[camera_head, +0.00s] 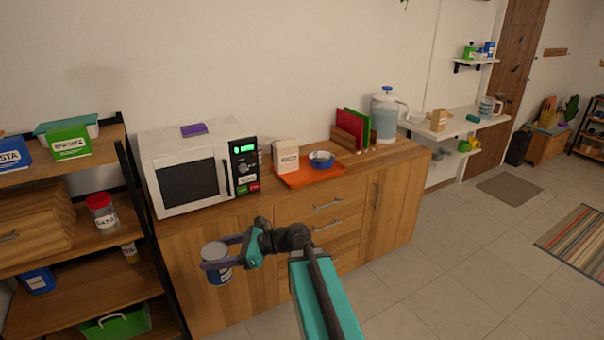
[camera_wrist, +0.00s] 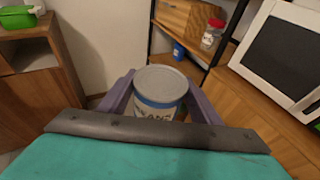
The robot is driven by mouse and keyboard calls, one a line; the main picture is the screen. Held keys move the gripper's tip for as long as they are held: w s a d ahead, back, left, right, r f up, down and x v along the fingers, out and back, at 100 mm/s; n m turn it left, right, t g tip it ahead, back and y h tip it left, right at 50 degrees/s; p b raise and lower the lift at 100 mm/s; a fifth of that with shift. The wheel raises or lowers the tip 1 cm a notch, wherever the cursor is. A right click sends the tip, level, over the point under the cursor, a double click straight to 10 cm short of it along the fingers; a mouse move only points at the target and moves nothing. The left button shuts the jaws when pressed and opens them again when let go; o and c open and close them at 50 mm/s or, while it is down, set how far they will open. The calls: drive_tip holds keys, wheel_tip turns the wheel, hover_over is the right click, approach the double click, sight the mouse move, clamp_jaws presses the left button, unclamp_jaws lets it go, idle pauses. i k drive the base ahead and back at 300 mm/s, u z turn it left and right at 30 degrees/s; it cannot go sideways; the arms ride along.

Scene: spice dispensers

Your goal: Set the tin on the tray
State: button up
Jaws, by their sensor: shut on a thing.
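My gripper (camera_head: 222,252) is shut on the tin (camera_head: 216,274), a white and blue can with a grey lid. It holds the tin upright in the air in front of the wooden cabinet, below the counter top. In the wrist view the tin (camera_wrist: 160,90) sits between the two purple fingers, its printed label partly hidden. The orange tray (camera_head: 301,180) lies on the counter, up and to the right of the gripper. A blue bowl (camera_head: 321,160) and a white box (camera_head: 286,156) stand at the tray, the box at its back left.
A microwave (camera_head: 185,172) with a purple item on top stands left of the tray. A book rack (camera_head: 349,130) and a drink dispenser (camera_head: 385,115) stand to its right. An open shelf (camera_head: 75,245) with several goods is at far left. The tray's front part looks bare.

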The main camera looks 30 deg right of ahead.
sight(297, 179)
drive_tip(key=z, duration=0.05)
drive_tip(key=i, duration=1)
drive_tip(key=u, duration=0.05)
